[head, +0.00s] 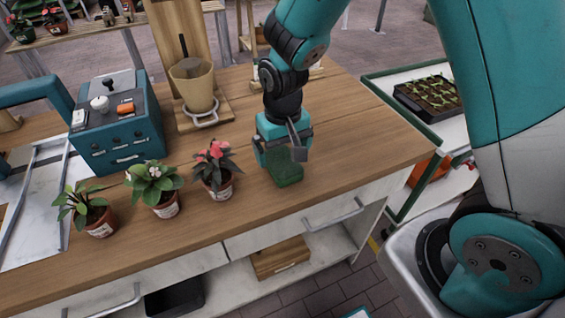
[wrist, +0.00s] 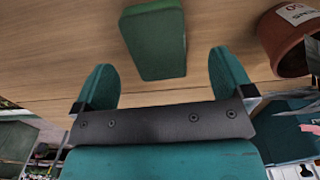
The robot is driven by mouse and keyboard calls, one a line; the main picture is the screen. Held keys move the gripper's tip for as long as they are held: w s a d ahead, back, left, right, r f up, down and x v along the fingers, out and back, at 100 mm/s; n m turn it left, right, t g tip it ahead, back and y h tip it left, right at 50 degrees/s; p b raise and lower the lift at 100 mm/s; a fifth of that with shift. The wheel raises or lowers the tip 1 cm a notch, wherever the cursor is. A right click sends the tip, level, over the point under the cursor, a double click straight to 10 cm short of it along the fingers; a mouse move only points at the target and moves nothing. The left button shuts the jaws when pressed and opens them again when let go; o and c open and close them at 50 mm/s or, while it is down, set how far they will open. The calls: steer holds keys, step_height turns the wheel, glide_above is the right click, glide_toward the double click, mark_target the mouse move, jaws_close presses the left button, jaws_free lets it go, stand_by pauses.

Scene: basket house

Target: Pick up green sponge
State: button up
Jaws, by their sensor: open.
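The green sponge (head: 286,168) lies on the wooden counter, near its front edge, to the right of the potted plants. In the wrist view the sponge (wrist: 155,42) is a dark green block at the top, ahead of the fingers and between their lines. My gripper (head: 287,145) is right over the sponge in the head view and hides part of it. In the wrist view my gripper (wrist: 162,85) has its two teal fingers wide apart with nothing between them. The sponge looks apart from both fingers.
A potted pink-flowered plant (head: 217,173) stands just left of the sponge; its pot (wrist: 287,42) shows at the wrist view's right. More potted plants (head: 155,185), a teal machine (head: 120,130) and a tan funnel (head: 193,85) stand leftward. The counter (head: 370,130) is clear to the right.

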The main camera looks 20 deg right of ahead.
mark_target(284, 162)
steer(key=shift+w+d+f+p, duration=0.1)
steer(key=shift+f+p, duration=0.25)
steer(key=shift+f, duration=1.05)
steer(key=shift+w+d+f+p, duration=0.1)
steer(key=shift+f+p, duration=0.25)
steer(key=shift+f, duration=1)
steer(key=c, duration=1)
